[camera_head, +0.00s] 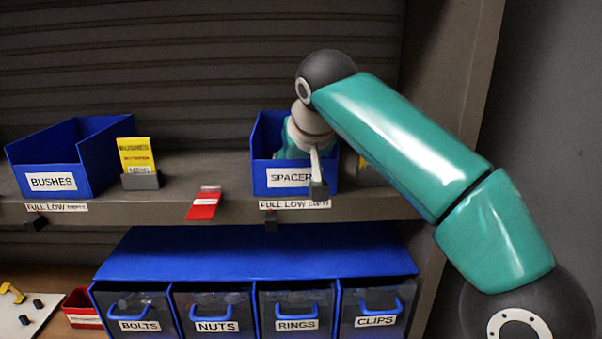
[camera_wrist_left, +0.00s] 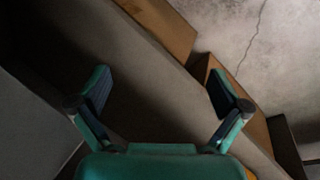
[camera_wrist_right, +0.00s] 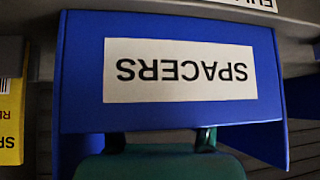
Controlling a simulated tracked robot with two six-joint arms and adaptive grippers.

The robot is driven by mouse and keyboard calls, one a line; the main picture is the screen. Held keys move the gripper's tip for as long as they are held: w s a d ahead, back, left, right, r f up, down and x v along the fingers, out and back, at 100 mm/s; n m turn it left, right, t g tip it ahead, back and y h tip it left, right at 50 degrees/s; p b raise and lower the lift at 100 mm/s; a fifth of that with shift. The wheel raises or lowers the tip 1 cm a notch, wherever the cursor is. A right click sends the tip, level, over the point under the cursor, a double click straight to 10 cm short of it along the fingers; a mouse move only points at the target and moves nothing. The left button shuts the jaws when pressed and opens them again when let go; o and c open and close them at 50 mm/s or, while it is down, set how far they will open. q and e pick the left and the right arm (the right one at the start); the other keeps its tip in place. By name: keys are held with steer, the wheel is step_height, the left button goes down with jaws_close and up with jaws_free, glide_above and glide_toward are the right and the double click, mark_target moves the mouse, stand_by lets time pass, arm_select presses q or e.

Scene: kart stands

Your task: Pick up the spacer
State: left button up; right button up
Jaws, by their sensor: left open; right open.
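No spacer shows in any view; the inside of the blue SPACERS bin (camera_head: 259,165) is mostly hidden by my right arm. The bin stands on the shelf, and its labelled front wall fills much of the right wrist view (camera_wrist_right: 80,75), upside down. My right gripper (camera_head: 292,152) is over and partly inside the bin, behind the front wall. In the right wrist view (camera_wrist_right: 160,142) its finger bases show as open, and the tips are hidden. My left gripper (camera_wrist_left: 160,95) is open and empty in the left wrist view, away from the bin.
A blue BUSHES bin (camera_head: 88,155) and a yellow card (camera_head: 135,155) stand left on the shelf (camera_head: 235,185). A red tag (camera_head: 204,204) hangs at the shelf edge. Below is a blue drawer unit (camera_head: 250,255). Brown box-like shapes (camera_wrist_left: 160,25) lie near my left gripper.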

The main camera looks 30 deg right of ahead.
steer(key=c, duration=1.1)
jaws_close()
steer(key=shift+r, duration=0.1)
